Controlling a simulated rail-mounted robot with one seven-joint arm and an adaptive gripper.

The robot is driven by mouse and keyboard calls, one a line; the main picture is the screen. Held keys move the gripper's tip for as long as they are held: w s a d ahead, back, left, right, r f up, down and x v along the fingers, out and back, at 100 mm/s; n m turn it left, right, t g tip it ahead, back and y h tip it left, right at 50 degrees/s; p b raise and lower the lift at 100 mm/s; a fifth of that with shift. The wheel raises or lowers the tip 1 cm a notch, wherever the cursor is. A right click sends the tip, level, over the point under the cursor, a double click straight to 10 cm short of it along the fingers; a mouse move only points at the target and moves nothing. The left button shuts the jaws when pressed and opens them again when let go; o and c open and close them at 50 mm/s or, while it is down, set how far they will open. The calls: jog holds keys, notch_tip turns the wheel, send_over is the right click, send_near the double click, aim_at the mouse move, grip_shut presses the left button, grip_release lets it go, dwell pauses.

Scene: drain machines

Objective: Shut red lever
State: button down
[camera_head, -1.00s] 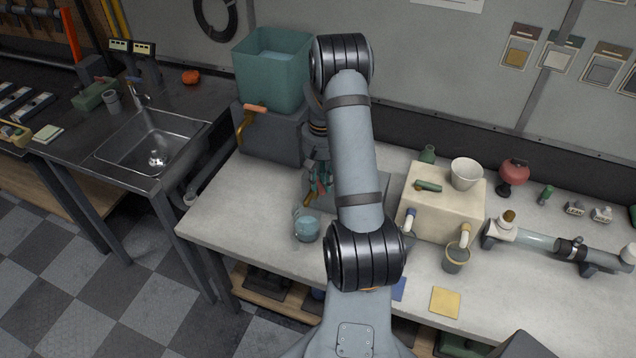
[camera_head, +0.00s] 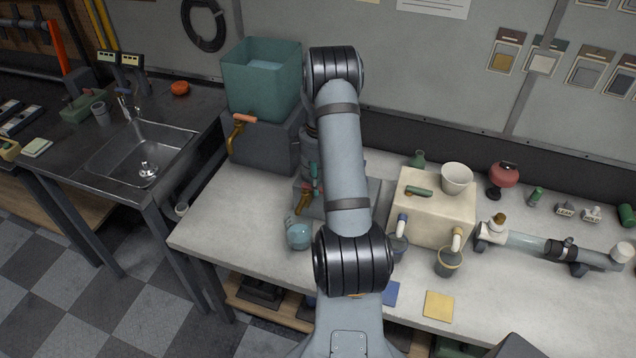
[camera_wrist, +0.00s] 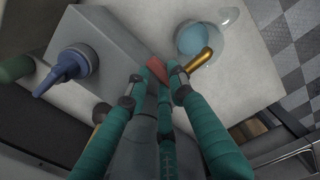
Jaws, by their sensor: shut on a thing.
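The red lever (camera_wrist: 157,69) sits on a grey block (camera_wrist: 110,45), beside a brass spout (camera_wrist: 199,60). My gripper (camera_wrist: 161,70) has its teal fingers closed around the lever, with part of the red handle showing between the tips. In the head view, my gripper (camera_head: 313,189) is low at the grey block, left of my arm, and the brass spout (camera_head: 303,203) points down toward the front. My arm and fingers hide much of the block there. The lever's exact angle is hard to tell.
A glass jug of blue liquid (camera_head: 299,236) stands just in front of the spout. A teal tank (camera_head: 262,82) with an orange-handled tap (camera_head: 244,118) is behind left. A cream box (camera_head: 432,218) with cups stands to the right. A blue valve handle (camera_wrist: 70,66) is near the gripper.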

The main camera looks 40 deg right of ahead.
jog(key=shift+w+d+n, duration=0.1)
jog(key=shift+n, duration=0.2)
jog(key=c, duration=1.6)
grip_release()
jog(key=shift+o, duration=0.6)
notch_tip(320, 180, up, 12)
notch_tip(320, 180, down, 12)
jog(key=shift+f, duration=0.1)
